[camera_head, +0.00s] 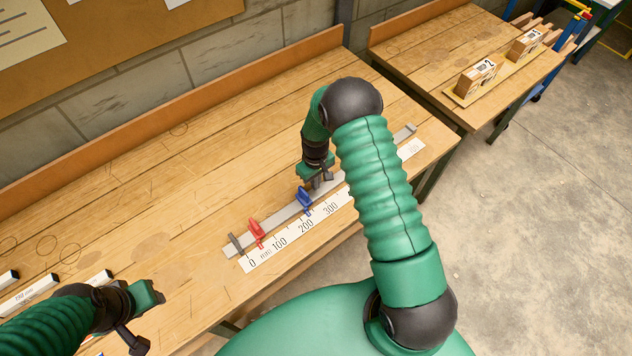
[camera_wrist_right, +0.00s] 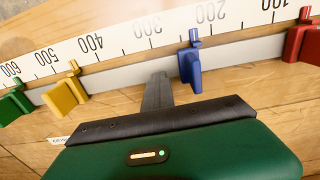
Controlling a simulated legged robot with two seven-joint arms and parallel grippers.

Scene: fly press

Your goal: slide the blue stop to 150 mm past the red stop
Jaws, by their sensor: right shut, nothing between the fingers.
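The blue stop (camera_head: 304,200) sits on the grey rail (camera_head: 283,214), its pointer just past the 200 mark; it also shows in the right wrist view (camera_wrist_right: 190,70). The red stop (camera_head: 257,232) is nearer the 0 end, between 0 and 100; it shows at the right edge of the wrist view (camera_wrist_right: 303,42). My right gripper (camera_head: 321,182) is shut and empty. In the wrist view its fingers (camera_wrist_right: 159,88) are at the rail, on the higher-number side of the blue stop, with a small gap visible. My left gripper (camera_head: 142,322) is over the bench, its jaws unclear.
A white scale (camera_head: 290,234) runs along the rail. A yellow stop (camera_wrist_right: 62,96) and a green stop (camera_wrist_right: 14,105) stand farther up the rail, hidden by my arm in the head view. White blocks (camera_head: 30,298) lie at left. A second bench holds wooden blocks (camera_head: 476,76).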

